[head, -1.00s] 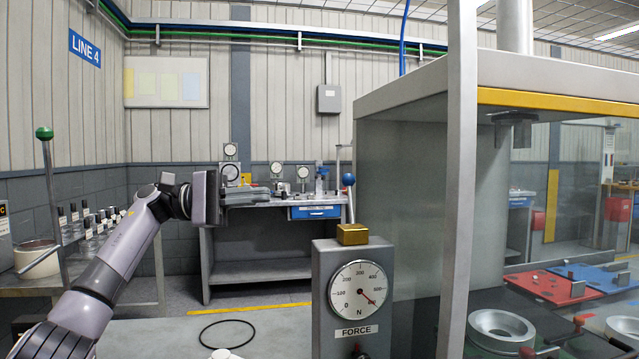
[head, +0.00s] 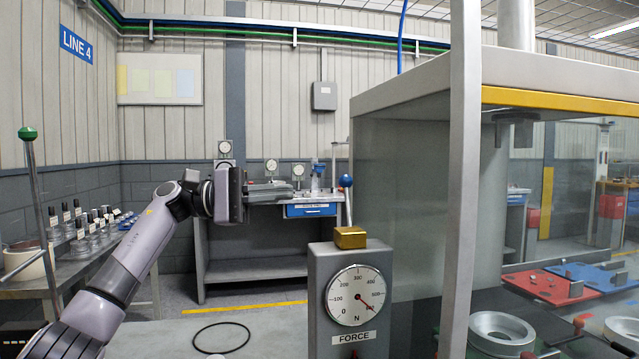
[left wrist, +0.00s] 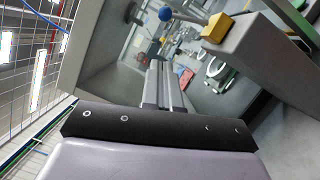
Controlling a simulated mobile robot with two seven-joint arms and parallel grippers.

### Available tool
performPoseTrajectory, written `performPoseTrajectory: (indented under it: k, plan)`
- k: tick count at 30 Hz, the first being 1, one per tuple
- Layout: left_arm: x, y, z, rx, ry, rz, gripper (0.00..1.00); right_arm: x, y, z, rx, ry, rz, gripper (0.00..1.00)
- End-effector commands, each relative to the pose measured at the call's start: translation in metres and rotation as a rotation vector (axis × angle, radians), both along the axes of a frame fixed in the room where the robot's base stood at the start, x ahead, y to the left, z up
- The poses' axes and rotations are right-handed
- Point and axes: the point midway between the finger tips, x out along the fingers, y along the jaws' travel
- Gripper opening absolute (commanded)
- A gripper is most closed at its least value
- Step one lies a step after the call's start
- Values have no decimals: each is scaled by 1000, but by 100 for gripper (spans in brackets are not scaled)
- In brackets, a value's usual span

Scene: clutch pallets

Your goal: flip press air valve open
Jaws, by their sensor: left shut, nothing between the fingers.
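The air valve is a brass block (head: 350,238) on top of the grey gauge column. Its lever, tipped with a blue ball (head: 345,181), stands nearly upright. The valve block also shows in the left wrist view (left wrist: 219,27), with the blue ball (left wrist: 165,14) beside it. My left gripper (head: 289,190) is shut and empty, left of the lever, its fingers pointing right. A clear gap separates it from the ball in the head view. Its closed fingers (left wrist: 157,66) also show in the left wrist view. My right gripper is in neither view.
The grey column carries a round force gauge (head: 355,295). The glass-sided press enclosure (head: 410,190) with a pale upright post (head: 463,170) stands right of it. A black ring (head: 222,337) lies on the surface at front left. A workbench (head: 265,275) stands behind.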

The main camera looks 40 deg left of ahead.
Motion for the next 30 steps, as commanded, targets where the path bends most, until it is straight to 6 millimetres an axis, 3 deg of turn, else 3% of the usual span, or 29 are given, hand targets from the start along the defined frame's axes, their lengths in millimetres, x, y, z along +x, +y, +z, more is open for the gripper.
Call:
performPoseTrajectory:
  k: [6,13,20,30]
  plan:
    - [26,-43,8,-1,-1,-4,0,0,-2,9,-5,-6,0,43]
    - [21,-67,13,3,-1,0,0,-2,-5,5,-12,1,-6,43]
    - [18,-78,16,1,0,2,0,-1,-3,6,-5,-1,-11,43]
    - [18,-79,16,0,0,1,0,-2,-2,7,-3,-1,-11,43]
